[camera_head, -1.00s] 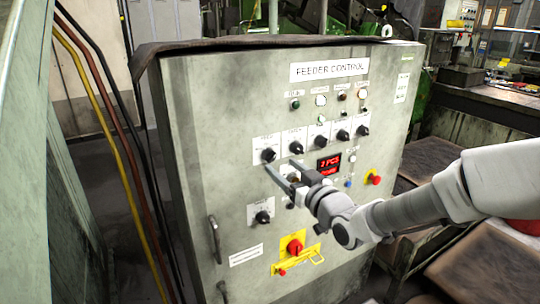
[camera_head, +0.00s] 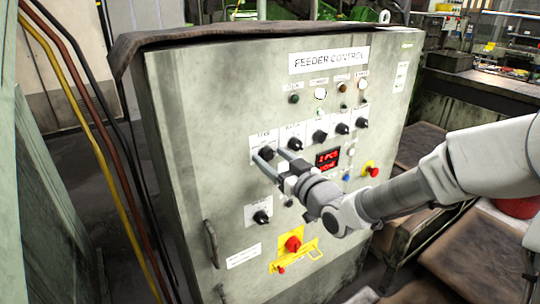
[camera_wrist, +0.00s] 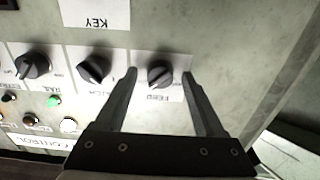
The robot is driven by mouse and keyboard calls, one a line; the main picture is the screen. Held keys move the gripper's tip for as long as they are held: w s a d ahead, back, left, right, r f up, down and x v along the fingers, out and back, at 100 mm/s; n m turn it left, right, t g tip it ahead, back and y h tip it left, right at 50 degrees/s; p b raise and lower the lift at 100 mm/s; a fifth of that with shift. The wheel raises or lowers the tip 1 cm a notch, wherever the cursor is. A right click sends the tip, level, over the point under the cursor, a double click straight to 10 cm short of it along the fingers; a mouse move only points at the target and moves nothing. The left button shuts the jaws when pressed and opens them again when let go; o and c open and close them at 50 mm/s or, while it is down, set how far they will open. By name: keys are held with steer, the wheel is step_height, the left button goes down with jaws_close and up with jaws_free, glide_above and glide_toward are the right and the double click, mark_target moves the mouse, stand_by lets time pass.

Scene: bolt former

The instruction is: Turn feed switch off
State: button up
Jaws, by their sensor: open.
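The feed switch is a black rotary knob with a pale pointer line (camera_wrist: 160,75), labelled FEED upside down in the wrist view. In the head view it is the leftmost knob (camera_head: 266,154) of the upper row on the feeder control panel. My gripper (camera_wrist: 159,72) is open, with one finger on each side of the knob and a visible gap to both. In the head view my gripper (camera_head: 268,156) reaches in from the right, its fingertips at the knob. Contact with the panel cannot be told.
Another black knob (camera_wrist: 94,69) sits close beside one finger. A red display (camera_head: 327,158), a red emergency button (camera_head: 372,171) and a red-and-yellow main switch (camera_head: 293,244) are on the cabinet (camera_head: 200,110). Cables (camera_head: 85,110) hang at left.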

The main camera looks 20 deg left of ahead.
steer(key=shift+c, duration=0.3)
jaws_close()
